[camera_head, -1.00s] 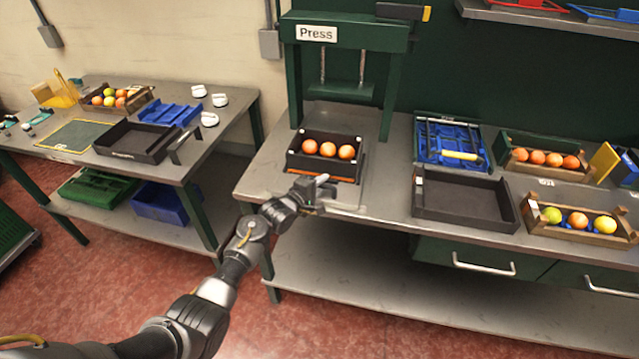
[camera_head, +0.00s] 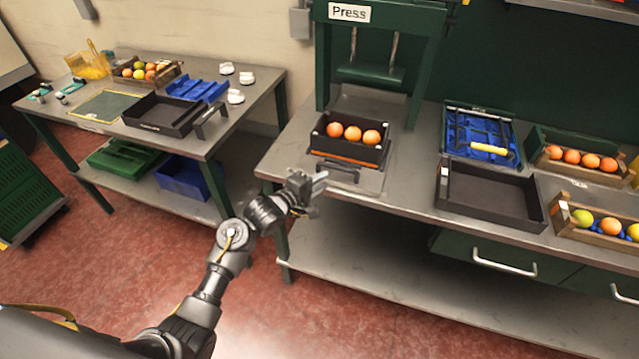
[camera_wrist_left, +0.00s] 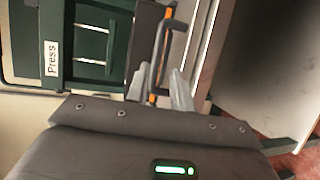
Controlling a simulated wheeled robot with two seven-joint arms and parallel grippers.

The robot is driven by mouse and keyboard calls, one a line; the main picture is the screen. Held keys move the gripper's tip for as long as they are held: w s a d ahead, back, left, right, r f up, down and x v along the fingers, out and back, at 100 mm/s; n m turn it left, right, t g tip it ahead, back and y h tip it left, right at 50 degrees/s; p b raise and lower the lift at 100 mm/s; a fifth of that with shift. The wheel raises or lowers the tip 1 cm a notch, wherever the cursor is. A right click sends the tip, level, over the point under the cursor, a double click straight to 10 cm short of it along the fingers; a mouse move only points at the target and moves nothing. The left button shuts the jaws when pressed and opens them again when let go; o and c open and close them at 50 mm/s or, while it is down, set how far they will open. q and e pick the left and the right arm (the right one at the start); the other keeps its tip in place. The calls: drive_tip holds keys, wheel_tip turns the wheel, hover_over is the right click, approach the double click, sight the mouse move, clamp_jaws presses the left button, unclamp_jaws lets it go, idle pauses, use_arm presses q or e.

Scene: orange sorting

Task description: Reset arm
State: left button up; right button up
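My left gripper (camera_head: 312,186) is in front of the press table's front edge, near the black crate, with nothing in it. In the left wrist view its two fingers (camera_wrist_left: 160,88) are apart, with the crate's dark handle (camera_wrist_left: 160,50) seen beyond and between them. The black crate (camera_head: 345,150) sits at the press with three oranges (camera_head: 353,133) in a row. Its handle (camera_head: 338,171) faces the front edge, apart from the gripper. My right gripper is not in view.
The green press (camera_head: 372,75) stands behind the crate. To the right are an empty black tray (camera_head: 490,197), a blue tray (camera_head: 480,137) and wooden crates (camera_head: 565,160) of fruit. A second table (camera_head: 240,105) stands at the left. Floor between the tables is clear.

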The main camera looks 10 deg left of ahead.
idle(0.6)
use_arm(q)
drive_tip(key=s+a+f+m+g+y, duration=0.15)
drive_tip(key=f+m, duration=0.25)
drive_tip(key=f, duration=0.5)
drive_tip(key=a+f+m+y, duration=0.2)
drive_tip(key=a+f+m, duration=0.15)
drive_tip(key=f, duration=0.45)
drive_tip(key=s+a+f+m+g+y+b, duration=0.1)
drive_tip(key=s+a+f+m+g, duration=0.1)
drive_tip(key=s+f, duration=0.55)
drive_tip(key=s+a+f+m+g+y+b, duration=0.1)
drive_tip(key=s+f+m, duration=0.25)
drive_tip(key=f, duration=0.65)
drive_tip(key=s+a+f+m+g+y+b, duration=0.1)
drive_tip(key=s+a+f+g, duration=0.1)
drive_tip(key=s+f, duration=0.75)
drive_tip(key=s+a+f+m+g+y, duration=0.1)
drive_tip(key=s+a+f+g, duration=0.15)
drive_tip(key=s+f, duration=0.65)
drive_tip(key=s+a+f+g+b, duration=0.1)
drive_tip(key=s, duration=1.1)
drive_tip(key=s+a+f+g, duration=0.1)
drive_tip(key=s+f+g, duration=0.1)
drive_tip(key=s, duration=1.1)
drive_tip(key=shift+s+g+b, duration=0.2)
drive_tip(key=shift+g+b, duration=0.1)
drive_tip(key=shift+b, duration=0.05)
drive_tip(key=shift+w, duration=0.1)
